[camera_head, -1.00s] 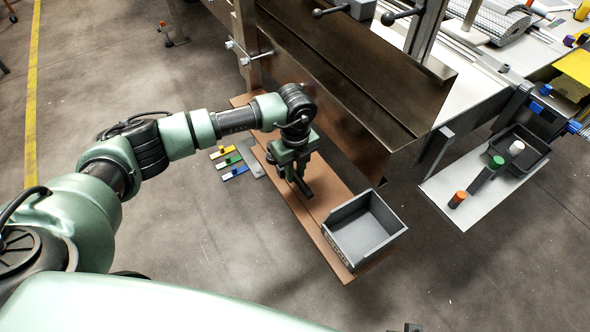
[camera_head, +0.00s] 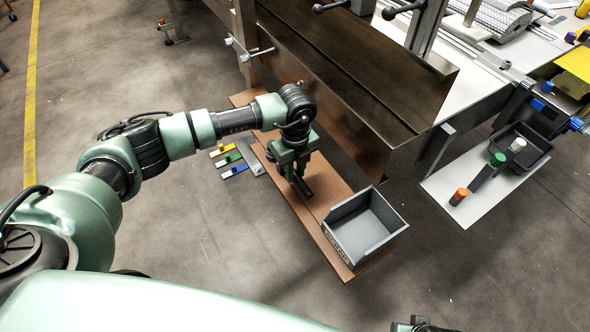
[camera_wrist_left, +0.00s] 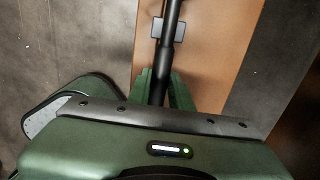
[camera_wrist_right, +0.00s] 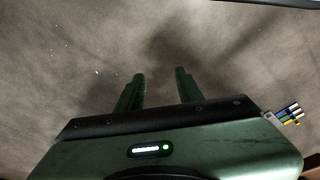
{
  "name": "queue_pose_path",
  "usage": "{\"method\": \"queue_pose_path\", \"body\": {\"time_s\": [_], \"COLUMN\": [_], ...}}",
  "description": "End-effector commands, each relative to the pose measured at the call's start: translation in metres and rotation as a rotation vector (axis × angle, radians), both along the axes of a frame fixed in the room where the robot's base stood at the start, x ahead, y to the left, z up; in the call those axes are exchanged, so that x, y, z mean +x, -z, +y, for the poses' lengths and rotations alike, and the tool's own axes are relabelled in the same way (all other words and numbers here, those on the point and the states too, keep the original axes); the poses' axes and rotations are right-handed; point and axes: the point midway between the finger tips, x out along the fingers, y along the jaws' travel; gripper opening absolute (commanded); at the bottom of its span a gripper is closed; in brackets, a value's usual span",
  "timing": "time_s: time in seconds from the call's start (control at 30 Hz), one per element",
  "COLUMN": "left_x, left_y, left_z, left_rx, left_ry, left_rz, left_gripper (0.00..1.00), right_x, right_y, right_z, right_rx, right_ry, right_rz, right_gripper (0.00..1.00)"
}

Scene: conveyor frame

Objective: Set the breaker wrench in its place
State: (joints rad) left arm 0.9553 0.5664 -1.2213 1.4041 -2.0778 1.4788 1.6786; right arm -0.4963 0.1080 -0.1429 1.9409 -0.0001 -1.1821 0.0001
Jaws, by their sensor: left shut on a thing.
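My left gripper (camera_head: 294,168) is above the brown board (camera_head: 325,240), shut on a dark rod-like tool that looks like the breaker wrench (camera_head: 304,188). In the left wrist view the wrench (camera_wrist_left: 166,62) runs away from between the fingers, over the board (camera_wrist_left: 215,50). A small grey block (camera_wrist_left: 180,29) shows beside and under its shaft; I cannot tell if they touch. The wrench's far end is out of that view. My right gripper (camera_wrist_right: 158,88) is open and empty over bare floor; only part of its arm shows at the bottom of the head view.
A grey open bin (camera_head: 338,235), seemingly empty, stands on the board's near end. Tags in yellow, green and blue (camera_head: 235,171) lie left of the board. A metal conveyor panel (camera_head: 390,95) rises behind it. A white board (camera_head: 450,200) with small items is at right.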

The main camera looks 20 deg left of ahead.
Motion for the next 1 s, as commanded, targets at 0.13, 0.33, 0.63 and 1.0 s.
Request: {"method": "queue_pose_path", "body": {"time_s": [0.13, 0.33, 0.63, 1.0], "left_x": [0.000, 0.000, -0.001, 0.000], "left_y": [0.000, 0.000, 0.000, -0.050], "left_z": [0.000, 0.000, 0.000, 0.000], "left_rx": [-0.001, -0.001, 0.000, 0.000], "left_ry": [0.000, 0.000, 0.000, 0.001], "left_rz": [-0.001, -0.001, 0.001, -0.002], "left_gripper": [0.00, 0.46, 0.46, 0.46], "right_x": [0.000, -0.002, -0.003, -0.011], "right_y": [0.000, 0.001, 0.003, 0.030], "right_z": [0.000, -0.001, -0.001, -0.002], "right_rx": [0.000, -0.001, -0.001, -0.004], "right_ry": [0.000, 0.000, 0.000, -0.005], "right_rz": [0.000, 0.004, 0.008, 0.028], "right_gripper": [0.36, 0.36, 0.36, 0.36]}}
